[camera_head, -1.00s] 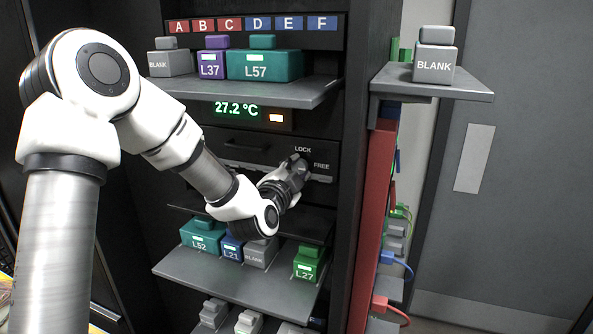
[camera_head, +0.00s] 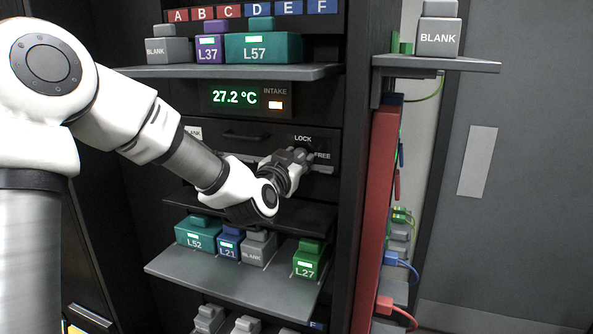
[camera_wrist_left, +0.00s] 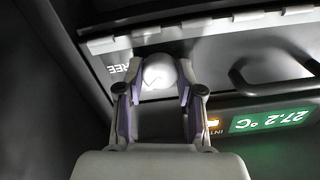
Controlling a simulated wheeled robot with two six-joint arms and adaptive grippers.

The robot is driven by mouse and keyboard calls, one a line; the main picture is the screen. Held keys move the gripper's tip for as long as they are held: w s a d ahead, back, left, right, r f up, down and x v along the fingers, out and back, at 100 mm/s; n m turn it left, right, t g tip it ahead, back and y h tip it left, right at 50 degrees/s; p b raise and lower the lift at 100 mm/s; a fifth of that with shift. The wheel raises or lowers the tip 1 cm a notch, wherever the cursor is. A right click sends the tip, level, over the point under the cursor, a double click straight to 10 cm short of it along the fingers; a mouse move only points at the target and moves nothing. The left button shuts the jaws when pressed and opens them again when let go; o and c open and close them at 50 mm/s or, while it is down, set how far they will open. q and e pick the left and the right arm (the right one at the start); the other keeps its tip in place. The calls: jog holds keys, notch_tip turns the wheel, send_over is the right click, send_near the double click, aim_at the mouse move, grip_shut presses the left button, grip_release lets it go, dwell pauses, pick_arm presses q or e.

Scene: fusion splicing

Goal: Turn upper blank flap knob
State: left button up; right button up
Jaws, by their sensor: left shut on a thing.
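The blank flap (camera_head: 235,141) is a dark panel below the temperature display, with a bar handle, a partly covered BLANK label, and LOCK and FREE marks at its right. My left gripper (camera_head: 301,157) is at the flap's right end, beside those marks. In the left wrist view, my left gripper (camera_wrist_left: 158,92) has its fingers on both sides of a pale rounded knob (camera_wrist_left: 159,70) and is shut on it. The gripper hides the knob in the head view, so its pointing direction is unclear. FREE shows upside down left of the knob in the wrist view. My right gripper is out of view.
Above is a shelf (camera_head: 200,73) with BLANK, L37 and L57 blocks. Below, another shelf (camera_head: 205,272) holds L52, L21, BLANK and L27 blocks. The rack's right post (camera_head: 352,220) stands close to the gripper. A side shelf (camera_head: 440,64) carries a BLANK block.

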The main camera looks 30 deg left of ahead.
pick_arm(q)
jog(key=n+b, duration=0.4)
jog(key=n, duration=0.1)
jog(key=shift+n, duration=0.3)
jog(key=shift+r+n+b, duration=0.15)
jog(key=shift+n+b, duration=1.4)
jog(key=shift+n, duration=0.25)
jog(key=o, duration=1.1)
jog(key=shift+o, duration=0.3)
jog(key=shift+w+f, duration=0.2)
jog(key=shift+s, duration=0.1)
